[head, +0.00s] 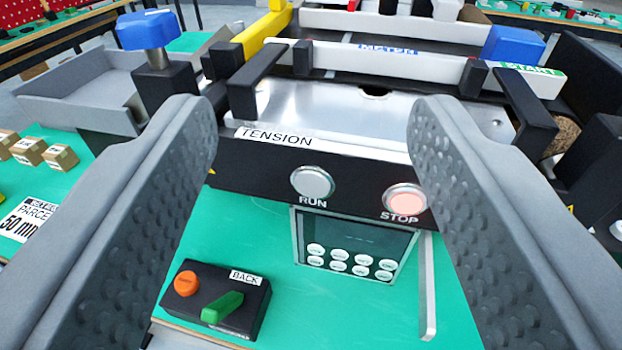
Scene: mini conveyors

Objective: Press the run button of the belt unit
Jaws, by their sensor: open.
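The belt unit (265,160) stands ahead, a black front panel with a metal top plate labelled TENSION. The round grey-white RUN button (312,182) sits on the front panel, above its printed label. The pinkish STOP button (405,200) is to its right on the same panel. My gripper (315,118) is open and empty, its two grey fingers on either side of the picture. The RUN button shows between the fingers, nearer the left one. I cannot tell how far the fingertips are from the panel.
A black box (255,322) with an orange button and green lever, labelled BACK, sits on the green table below. A keypad panel (350,245) hangs under the buttons. A blue knob (146,30) rises at upper left. Small cartons (28,151) and a grey tray (75,92) are left.

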